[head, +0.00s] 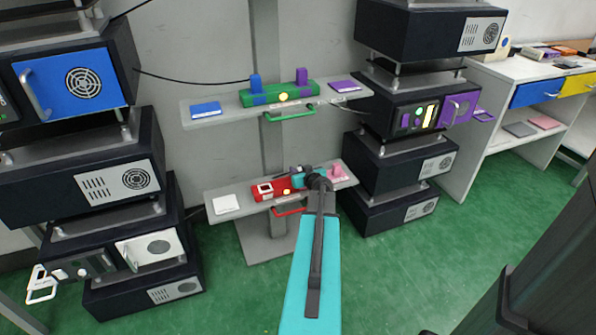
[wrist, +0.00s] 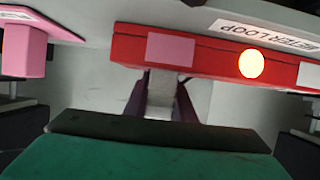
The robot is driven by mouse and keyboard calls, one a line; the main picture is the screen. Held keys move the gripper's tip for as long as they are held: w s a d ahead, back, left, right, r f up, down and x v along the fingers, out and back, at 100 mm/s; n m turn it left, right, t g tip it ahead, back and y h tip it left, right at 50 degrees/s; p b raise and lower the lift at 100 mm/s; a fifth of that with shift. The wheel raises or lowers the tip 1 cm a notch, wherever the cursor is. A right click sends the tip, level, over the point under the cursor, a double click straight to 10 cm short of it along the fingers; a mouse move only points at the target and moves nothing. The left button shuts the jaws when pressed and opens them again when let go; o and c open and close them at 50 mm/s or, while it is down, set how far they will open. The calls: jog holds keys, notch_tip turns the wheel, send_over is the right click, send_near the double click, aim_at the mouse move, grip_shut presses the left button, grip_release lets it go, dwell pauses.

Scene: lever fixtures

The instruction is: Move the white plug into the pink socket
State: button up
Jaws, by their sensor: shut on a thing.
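My gripper (head: 295,173) is at the right part of the red box (head: 282,187) on the lower shelf. In the wrist view its dark fingers (wrist: 160,88) are shut on a pale block, the white plug (wrist: 160,106), just by the box. The pink socket (wrist: 170,50) shows as a pink patch on the box, right by the fingertips. My arm covers that spot in the head view. Whether the plug touches the socket I cannot tell. The white socket (head: 265,188) is at the box's left end. A pink plug (head: 338,172) stands at the shelf's right end.
A bare white pad (head: 226,204) lies at the lower shelf's left end. A red handle (head: 290,211) sits below the box. The upper shelf (head: 225,118) carries a green box (head: 270,99) with blue and purple plugs. Dark cabinets flank both sides.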

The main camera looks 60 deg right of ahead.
jog(key=shift+f, duration=0.15)
jog(key=o, duration=1.1)
jog(key=shift+c, duration=0.2)
jog(key=shift+r, duration=0.25)
jog(key=v, duration=1.2)
